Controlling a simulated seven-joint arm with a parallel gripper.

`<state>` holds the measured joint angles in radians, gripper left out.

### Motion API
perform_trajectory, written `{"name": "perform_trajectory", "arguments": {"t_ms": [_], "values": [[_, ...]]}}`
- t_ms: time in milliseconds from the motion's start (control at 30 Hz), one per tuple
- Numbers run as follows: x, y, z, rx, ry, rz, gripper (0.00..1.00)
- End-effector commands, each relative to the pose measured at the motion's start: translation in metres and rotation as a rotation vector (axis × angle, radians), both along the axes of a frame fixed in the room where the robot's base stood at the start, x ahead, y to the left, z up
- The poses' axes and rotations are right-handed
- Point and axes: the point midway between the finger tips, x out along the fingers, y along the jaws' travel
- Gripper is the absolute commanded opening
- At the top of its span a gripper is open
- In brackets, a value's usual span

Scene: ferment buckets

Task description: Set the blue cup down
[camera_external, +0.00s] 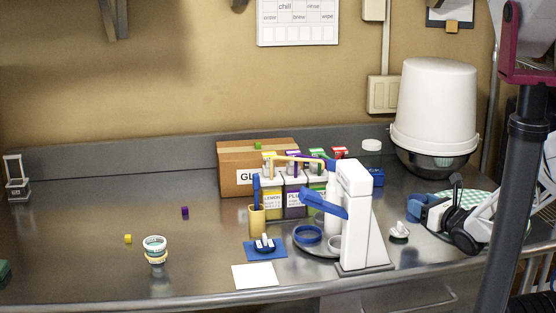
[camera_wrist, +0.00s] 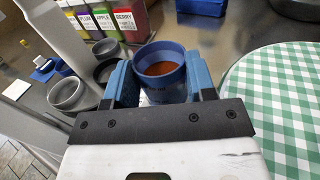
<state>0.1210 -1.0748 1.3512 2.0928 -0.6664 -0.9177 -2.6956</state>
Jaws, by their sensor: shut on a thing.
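The blue cup (camera_wrist: 160,85) shows in the wrist view with an orange-brown content inside its rim. My gripper (camera_wrist: 160,74) is shut on it, with one blue finger on each side of the cup. The cup looks upright. In the external view my gripper (camera_external: 424,210) is at the right, by the checkered cloth; I cannot clearly separate the cup from the blue fingers there. Whether the cup's base touches the counter is hidden.
A white dispenser (camera_external: 356,215), a grey cup (camera_wrist: 66,94) and labelled cartons (camera_external: 294,197) stand to the left. The counter's left part (camera_external: 90,240) is mostly clear.

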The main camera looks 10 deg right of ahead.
Motion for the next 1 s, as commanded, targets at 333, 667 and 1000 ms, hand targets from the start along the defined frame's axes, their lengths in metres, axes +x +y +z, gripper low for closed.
{"name": "perform_trajectory", "arguments": {"t_ms": [333, 667, 1000], "values": [[0.055, 0.004, -0.006, -0.001, 0.002, 0.001, 0.26], [0.1, 0.006, -0.01, 0.0, 0.002, 0.0, 0.26], [0.115, 0.007, -0.011, -0.001, 0.0, 0.0, 0.26]]}}
